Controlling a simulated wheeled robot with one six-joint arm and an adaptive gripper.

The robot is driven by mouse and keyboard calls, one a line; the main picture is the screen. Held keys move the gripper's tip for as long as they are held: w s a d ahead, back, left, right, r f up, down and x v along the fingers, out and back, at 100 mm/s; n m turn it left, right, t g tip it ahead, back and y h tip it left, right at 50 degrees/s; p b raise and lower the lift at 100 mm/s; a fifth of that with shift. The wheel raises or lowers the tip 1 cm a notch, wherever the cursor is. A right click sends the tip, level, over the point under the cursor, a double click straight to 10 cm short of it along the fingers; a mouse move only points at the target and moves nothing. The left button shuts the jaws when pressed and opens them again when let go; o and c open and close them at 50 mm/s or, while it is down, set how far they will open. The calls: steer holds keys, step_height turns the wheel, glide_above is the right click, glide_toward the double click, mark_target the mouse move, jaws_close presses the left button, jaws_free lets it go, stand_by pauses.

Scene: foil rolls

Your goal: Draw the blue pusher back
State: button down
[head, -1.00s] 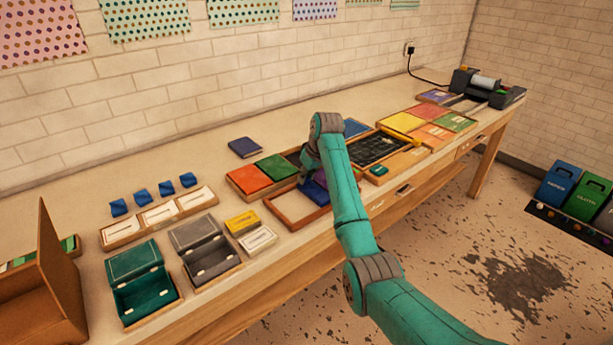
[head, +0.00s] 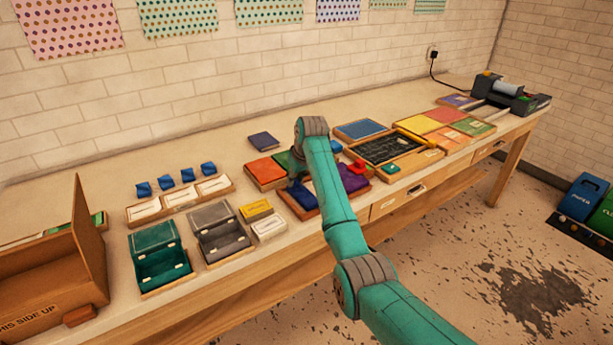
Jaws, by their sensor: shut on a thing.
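The blue pusher (head: 305,199) is a dark blue block at the left end of a shallow wooden tray (head: 318,215), near the bench's front edge. My gripper (head: 296,181) points down at the pusher's back left part and is shut on it; the arm hides much of the contact. A purple piece (head: 353,179) lies at the right end of the tray, and my forearm covers the middle.
Red (head: 265,170) and green panels lie behind the tray. A small red piece (head: 357,165) is right of my arm. Yellow (head: 256,210) and white boxes stand to the left. A dark gridded board (head: 388,148) lies to the right.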

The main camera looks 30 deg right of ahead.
mark_target(298, 196)
steer(key=shift+a, duration=1)
steer(key=c, duration=0.9)
jaws_free()
steer(key=shift+a, duration=0.1)
steer(key=shift+s+r, duration=0.1)
steer(key=shift+r, duration=0.2)
steer(key=v, duration=1.1)
steer(key=shift+s+r, duration=0.1)
steer(key=shift+s, duration=0.05)
steer(key=shift+s, duration=0.1)
